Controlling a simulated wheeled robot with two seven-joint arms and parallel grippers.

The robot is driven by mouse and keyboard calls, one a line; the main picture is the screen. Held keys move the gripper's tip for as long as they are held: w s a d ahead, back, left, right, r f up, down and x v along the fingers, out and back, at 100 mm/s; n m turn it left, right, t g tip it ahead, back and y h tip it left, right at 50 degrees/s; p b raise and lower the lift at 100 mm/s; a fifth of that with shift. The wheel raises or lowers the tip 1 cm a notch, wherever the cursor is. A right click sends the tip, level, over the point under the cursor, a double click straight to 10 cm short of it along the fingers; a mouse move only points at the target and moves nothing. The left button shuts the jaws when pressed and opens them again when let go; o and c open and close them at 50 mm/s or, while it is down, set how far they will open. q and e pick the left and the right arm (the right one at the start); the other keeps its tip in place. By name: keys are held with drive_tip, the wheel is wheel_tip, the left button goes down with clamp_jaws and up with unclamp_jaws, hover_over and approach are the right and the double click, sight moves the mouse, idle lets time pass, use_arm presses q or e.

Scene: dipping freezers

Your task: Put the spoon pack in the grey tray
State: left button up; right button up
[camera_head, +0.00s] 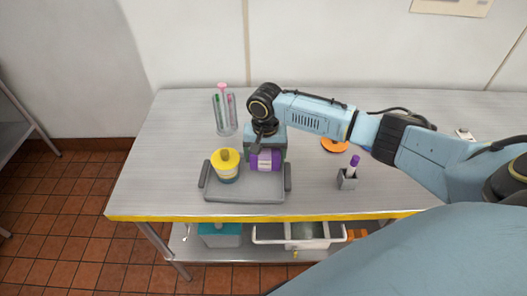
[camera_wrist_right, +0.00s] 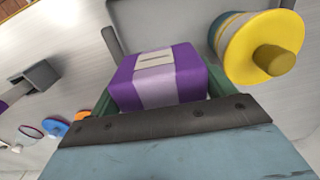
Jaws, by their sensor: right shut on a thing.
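The spoon pack, a purple block with a pale band and label (camera_head: 265,161), is at the back right of the grey tray (camera_head: 245,196) in the head view. In the wrist view the pack (camera_wrist_right: 158,75) fills the middle, between the greenish fingers of my right gripper (camera_wrist_right: 160,92). The right gripper (camera_head: 266,152) is shut on it from above. The tray (camera_wrist_right: 190,15) also shows behind the pack in the wrist view. I cannot tell whether the pack touches the tray floor. My left gripper is out of view.
A clear holder with tubes (camera_head: 225,110) is behind. An orange disc (camera_head: 335,145) and a grey holder with a purple marker (camera_head: 347,181) are to the right. The table's left side is clear.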

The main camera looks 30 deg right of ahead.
wheel_tip(320, 180, down, 4)
drive_tip(key=b, duration=0.4)
drive_tip(key=shift+r, duration=0.2)
drive_tip(key=shift+f, duration=0.9)
drive_tip(key=shift+f+b, duration=0.35)
drive_tip(key=shift+f, duration=0.1)
drive_tip(key=o, duration=1)
drive_tip(key=shift+c, duration=0.2)
drive_tip(key=shift+r, duration=0.1)
drive_tip(key=shift+r+p, duration=1.45)
drive_tip(key=shift+p, duration=0.95)
